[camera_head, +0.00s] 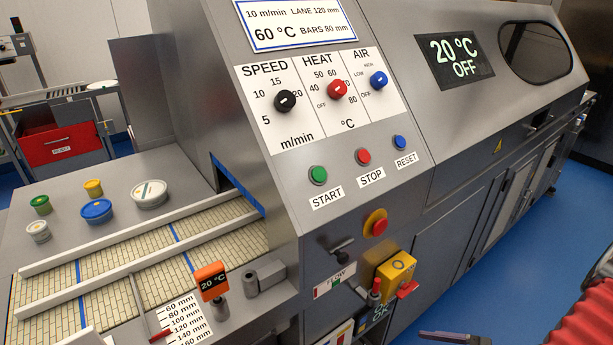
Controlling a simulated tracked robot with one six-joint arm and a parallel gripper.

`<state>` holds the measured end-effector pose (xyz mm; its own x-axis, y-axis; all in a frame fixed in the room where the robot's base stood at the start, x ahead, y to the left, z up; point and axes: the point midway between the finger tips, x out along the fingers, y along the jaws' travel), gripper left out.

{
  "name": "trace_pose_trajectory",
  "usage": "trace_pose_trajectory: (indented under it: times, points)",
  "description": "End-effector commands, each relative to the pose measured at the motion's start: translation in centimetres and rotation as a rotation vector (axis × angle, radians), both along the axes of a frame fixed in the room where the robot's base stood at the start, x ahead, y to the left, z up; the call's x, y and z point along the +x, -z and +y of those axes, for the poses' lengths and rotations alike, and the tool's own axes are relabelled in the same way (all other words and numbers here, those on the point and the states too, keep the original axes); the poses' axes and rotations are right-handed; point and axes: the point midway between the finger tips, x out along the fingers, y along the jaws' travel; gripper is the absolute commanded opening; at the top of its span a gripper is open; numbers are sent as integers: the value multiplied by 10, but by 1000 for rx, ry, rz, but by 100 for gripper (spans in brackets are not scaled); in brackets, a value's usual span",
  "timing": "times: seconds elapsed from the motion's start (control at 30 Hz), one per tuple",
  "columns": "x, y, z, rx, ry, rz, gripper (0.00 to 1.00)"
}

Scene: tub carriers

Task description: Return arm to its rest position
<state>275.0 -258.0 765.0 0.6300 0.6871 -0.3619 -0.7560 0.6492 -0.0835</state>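A dark, finger-like piece at the bottom edge, right of centre, looks like the tip of my gripper (455,338). Only this small part shows, so I cannot tell whether it is open or shut. It appears over the blue floor, in front of the grey machine (440,140) and apart from its controls. A red ribbed sleeve at the lower right corner seems to be part of my arm. The rest of the arm is out of frame.
The machine's panel has speed, heat and air knobs, with buttons below. A yellow switch box (394,271) and red emergency button (376,223) stick out in front. Several small tubs stand left of the conveyor (130,262). Blue floor (510,240) is clear at right.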

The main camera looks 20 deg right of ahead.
Motion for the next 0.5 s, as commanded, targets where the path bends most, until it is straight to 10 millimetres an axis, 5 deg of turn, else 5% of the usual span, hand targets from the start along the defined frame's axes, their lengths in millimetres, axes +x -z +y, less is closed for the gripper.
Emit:
trace_pose_trajectory:
  times: [0.5]
  points:
    - [-7, -55, 48, -392, -502, 50, 84]
